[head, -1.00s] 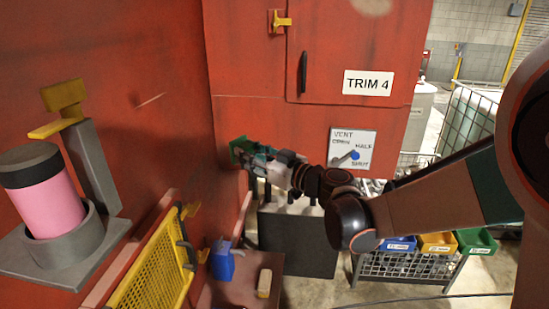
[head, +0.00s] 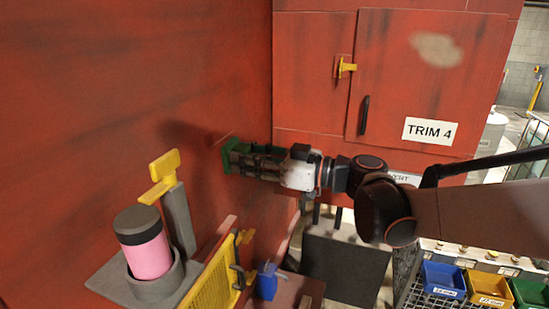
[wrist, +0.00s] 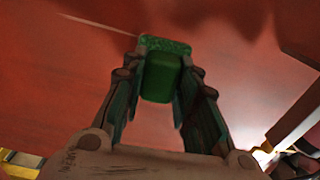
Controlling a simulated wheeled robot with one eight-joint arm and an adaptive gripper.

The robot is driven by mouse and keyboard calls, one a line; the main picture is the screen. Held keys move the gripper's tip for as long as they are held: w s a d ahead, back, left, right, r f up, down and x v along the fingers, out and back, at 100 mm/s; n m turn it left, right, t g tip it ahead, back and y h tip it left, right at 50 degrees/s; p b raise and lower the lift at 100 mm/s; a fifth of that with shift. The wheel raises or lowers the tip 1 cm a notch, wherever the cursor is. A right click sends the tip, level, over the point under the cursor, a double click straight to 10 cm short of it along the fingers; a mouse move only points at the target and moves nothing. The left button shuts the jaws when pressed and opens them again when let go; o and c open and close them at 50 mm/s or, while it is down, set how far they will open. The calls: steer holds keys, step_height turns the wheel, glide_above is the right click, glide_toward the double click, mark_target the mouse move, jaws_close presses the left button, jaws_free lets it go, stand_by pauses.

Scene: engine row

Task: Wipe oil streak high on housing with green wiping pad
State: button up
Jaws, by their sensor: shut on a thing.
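The green wiping pad (wrist: 162,75) is held between the fingers of my gripper (wrist: 160,95) in the wrist view. In the head view my gripper (head: 238,162) points left, with the pad (head: 227,156) at or very near the red housing wall (head: 150,80); I cannot tell whether it touches. A thin pale streak (head: 225,138) shows on the wall just above the pad. In the wrist view the streak (wrist: 95,24) runs from the upper left toward the pad's top edge. Its end near the pad may be hidden.
A pink cylinder (head: 148,257) in a grey holder and a yellow-handled lever (head: 163,175) stand out from the wall at lower left. A yellow mesh guard (head: 215,283) and a blue object (head: 267,281) are below. A red cabinet marked TRIM 4 (head: 430,130) stands behind; coloured bins (head: 443,280) are lower right.

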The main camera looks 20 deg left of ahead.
steer(key=shift+w+a, duration=0.15)
steer(key=shift+a, duration=1.05)
steer(key=shift+w+a, duration=0.1)
steer(key=shift+a, duration=1.05)
steer(key=shift+w+a, duration=0.1)
steer(key=shift+a, duration=0.9)
steer(key=shift+w+d+b, duration=0.2)
steer(key=shift+w+b, duration=0.1)
steer(key=shift+w, duration=1.65)
steer(key=shift+a, duration=0.1)
steer(key=s, duration=0.4)
steer(key=shift+a+b, duration=0.1)
steer(key=shift+b, duration=0.2)
